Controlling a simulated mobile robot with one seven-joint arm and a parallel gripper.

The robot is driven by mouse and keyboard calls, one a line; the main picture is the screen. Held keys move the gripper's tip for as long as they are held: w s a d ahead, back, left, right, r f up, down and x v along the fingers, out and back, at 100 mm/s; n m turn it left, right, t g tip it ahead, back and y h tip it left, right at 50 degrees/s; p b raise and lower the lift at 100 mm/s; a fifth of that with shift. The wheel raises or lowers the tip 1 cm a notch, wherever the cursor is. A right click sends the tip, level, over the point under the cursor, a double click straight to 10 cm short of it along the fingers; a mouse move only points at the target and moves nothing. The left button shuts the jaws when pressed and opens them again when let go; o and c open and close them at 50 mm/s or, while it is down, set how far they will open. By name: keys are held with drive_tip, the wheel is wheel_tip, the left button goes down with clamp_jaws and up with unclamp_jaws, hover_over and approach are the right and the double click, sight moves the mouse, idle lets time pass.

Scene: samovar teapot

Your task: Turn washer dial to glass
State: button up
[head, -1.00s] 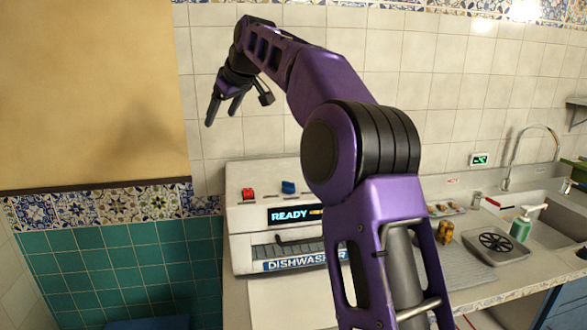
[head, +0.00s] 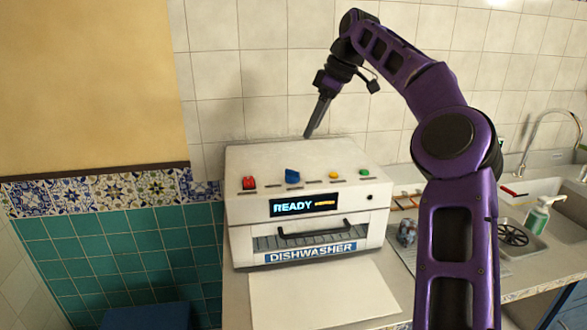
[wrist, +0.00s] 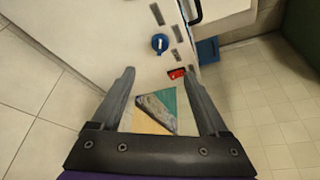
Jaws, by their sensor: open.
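The white dishwasher (head: 300,155) stands on the counter, with a lit display reading READY. Its blue dial (head: 292,175) sits on the sloped top between a red switch (head: 248,183) and a yellow button (head: 334,174). The labels around the dial are too small to read. My gripper (head: 308,134) points down above the back of the dishwasher, behind the dial and apart from it. In the wrist view, my gripper (wrist: 160,73) is open and empty. The blue dial (wrist: 160,43) shows beyond the fingertips, and the red switch (wrist: 176,73) appears between them.
A green button (head: 364,172) is at the panel's right end. The front handle (head: 312,232) sticks out above the DISHWASHER label. A tiled wall stands close behind. A patterned cup (head: 406,232), soap bottle (head: 537,215) and sink are to the right.

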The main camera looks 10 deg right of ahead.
sight(292, 175)
drive_tip(key=x, duration=1.4)
drive_tip(key=shift+f, duration=0.1)
clamp_jaws()
